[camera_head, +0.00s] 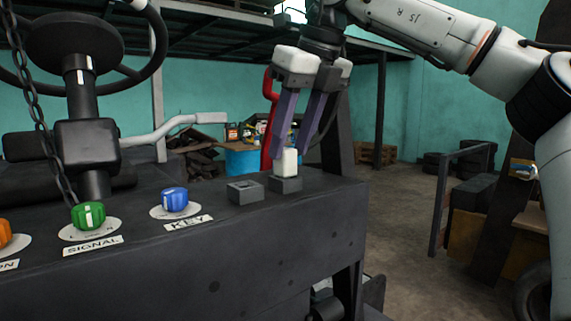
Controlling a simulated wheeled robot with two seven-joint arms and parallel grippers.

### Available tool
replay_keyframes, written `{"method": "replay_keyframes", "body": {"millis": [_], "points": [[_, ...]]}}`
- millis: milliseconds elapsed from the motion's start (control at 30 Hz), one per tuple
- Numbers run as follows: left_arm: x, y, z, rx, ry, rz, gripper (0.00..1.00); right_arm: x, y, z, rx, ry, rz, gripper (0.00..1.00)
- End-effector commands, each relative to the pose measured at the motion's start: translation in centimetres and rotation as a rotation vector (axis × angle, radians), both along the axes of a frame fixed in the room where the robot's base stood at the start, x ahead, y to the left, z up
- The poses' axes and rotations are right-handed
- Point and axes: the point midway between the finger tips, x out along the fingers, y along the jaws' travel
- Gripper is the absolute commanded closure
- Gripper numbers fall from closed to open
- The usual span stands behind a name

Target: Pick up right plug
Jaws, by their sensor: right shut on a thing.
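The right plug (290,163) is a small white block, upright in the right one of two dark square sockets (286,185) on the panel top. My right gripper (292,152) comes down from above, with its purple-grey fingers shut on the plug's upper part. The plug's lower end is hidden in or behind the socket's rim. The left socket (245,192) beside it shows no plug. My left gripper is out of view.
A blue KEY knob (174,199), a green SIGNAL knob (88,215) and an orange knob (8,235) sit to the left. The steering wheel (75,50) and a chain (35,110) stand at far left. A dark post (336,135) rises close behind the gripper.

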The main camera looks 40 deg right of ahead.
Motion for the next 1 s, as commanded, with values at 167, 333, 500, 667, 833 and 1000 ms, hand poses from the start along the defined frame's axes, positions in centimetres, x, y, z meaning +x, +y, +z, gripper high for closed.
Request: {"method": "replay_keyframes", "body": {"millis": [167,333,500,667,833,1000], "points": [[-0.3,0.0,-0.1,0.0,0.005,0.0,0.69,0.0,0.0,0.0,0.0,-0.001,0.0,0.95],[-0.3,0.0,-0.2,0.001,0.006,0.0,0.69,0.0,0.0,0.4,-0.001,-0.001,0.0,0.95],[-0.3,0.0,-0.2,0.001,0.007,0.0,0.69,0.0,0.0,1.8,-0.001,-0.003,-0.003,0.95],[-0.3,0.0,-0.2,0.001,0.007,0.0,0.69,0.1,0.0,4.3,-0.003,-0.004,-0.004,0.95],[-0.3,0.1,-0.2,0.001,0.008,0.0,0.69,0.1,0.0,7.1,-0.002,-0.001,-0.003,0.95],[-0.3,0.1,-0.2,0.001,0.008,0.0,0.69,0.2,0.2,8.9,-0.007,-0.005,0.006,0.95]]}}
